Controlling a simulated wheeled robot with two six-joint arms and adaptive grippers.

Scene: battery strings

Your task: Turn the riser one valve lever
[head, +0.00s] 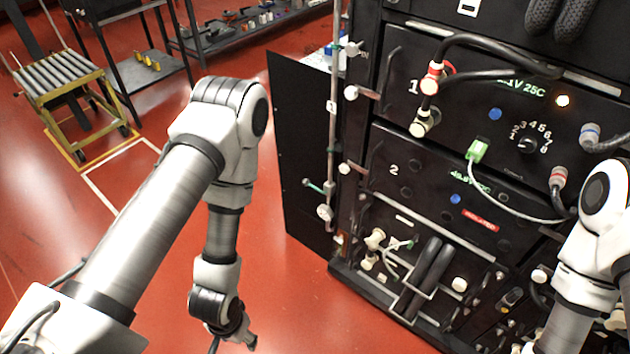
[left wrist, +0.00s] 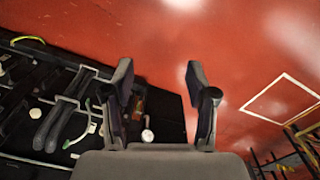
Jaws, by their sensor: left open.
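A thin vertical riser pipe (head: 333,120) with a small "1" tag runs down the left edge of the black battery rack. A small lever with a greenish tip (head: 313,186) sticks out left from its lower part, just above a round pale valve fitting (head: 325,212). My left gripper (head: 246,341) hangs low over the floor, left of and below this lever, apart from it. In the left wrist view my left gripper (left wrist: 158,72) is open, with nothing between its fingers. A pale round fitting (left wrist: 147,135) shows behind the fingers; I cannot tell which. My right gripper is out of view.
The rack front (head: 400,150) carries cables, knobs and handles. A dark open panel (head: 295,150) stands left of the riser. A roller cart (head: 62,75) and shelving (head: 235,35) stand at the back. Red floor (head: 270,290) is clear around my left arm.

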